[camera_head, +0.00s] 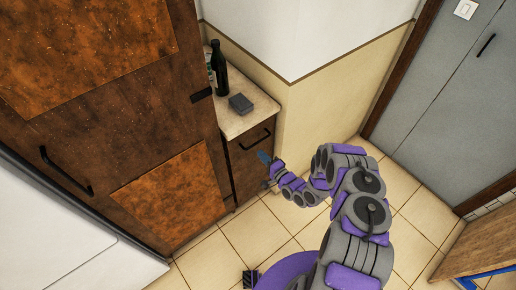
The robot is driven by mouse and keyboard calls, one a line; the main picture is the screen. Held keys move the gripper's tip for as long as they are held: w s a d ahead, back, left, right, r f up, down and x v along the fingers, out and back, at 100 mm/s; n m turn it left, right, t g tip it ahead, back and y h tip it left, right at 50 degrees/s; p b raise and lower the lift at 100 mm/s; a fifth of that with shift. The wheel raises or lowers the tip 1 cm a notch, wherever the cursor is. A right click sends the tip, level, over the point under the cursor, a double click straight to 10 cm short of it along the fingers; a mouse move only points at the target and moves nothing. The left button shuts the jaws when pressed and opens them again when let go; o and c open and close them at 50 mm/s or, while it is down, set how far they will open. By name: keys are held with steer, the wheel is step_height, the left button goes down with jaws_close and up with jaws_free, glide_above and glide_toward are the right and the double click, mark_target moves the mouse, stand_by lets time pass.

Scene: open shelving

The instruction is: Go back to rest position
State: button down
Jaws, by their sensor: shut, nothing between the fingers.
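My gripper (268,170) is at the end of my purple and grey arm, near the middle of the head view. It is in front of the small brown cabinet (247,168), below its drawer handle. Its blue fingertips are small in this view, and I see nothing held in them. I cannot tell whether the gripper touches the cabinet front. The arm reaches up from the bottom of the picture and bends left toward the cabinet.
A dark bottle (218,72) and a grey box (240,104) stand on the small cabinet's top. A tall brown cupboard (110,100) stands at left, beside a white surface (60,240). A grey door (430,100) is at right. Tiled floor (410,222) is clear there.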

steer(key=shift+s+a+v, duration=0.45)
steer(key=shift+a+v, duration=0.2)
steer(key=shift+v, duration=2.7)
steer(key=w+d+r+n+g+h, duration=0.3)
steer(key=w+d+r+n+h, duration=0.15)
steer(key=d, duration=0.35)
steer(key=w+d+r+n+g+h, duration=0.3)
steer(key=d+r+h, duration=0.15)
steer(key=d, duration=0.35)
steer(key=s+d+r+g+h, duration=0.15)
steer(key=s+r, duration=0.25)
steer(key=r, duration=0.4)
steer(key=s+d+r+g+h, duration=0.15)
steer(key=s+r, duration=0.25)
steer(key=r, duration=0.5)
steer(key=s+a+r+g, duration=0.3)
steer(key=s+r, duration=0.5)
steer(key=s, duration=0.5)
steer(key=s+a+r+n+g, duration=0.1)
steer(key=s+a, duration=0.3)
steer(key=s, duration=0.4)
steer(key=s+a+r+n+g+y, duration=0.1)
steer(key=s+a+r, duration=0.3)
steer(key=s, duration=0.4)
steer(key=s+a+r+n+g+y, duration=0.1)
steer(key=s+a+r+n+g, duration=0.1)
steer(key=s, duration=0.7)
steer(key=shift+a+r+g+p, duration=0.4)
steer(key=shift+a+r, duration=0.15)
steer(key=shift+a, duration=0.35)
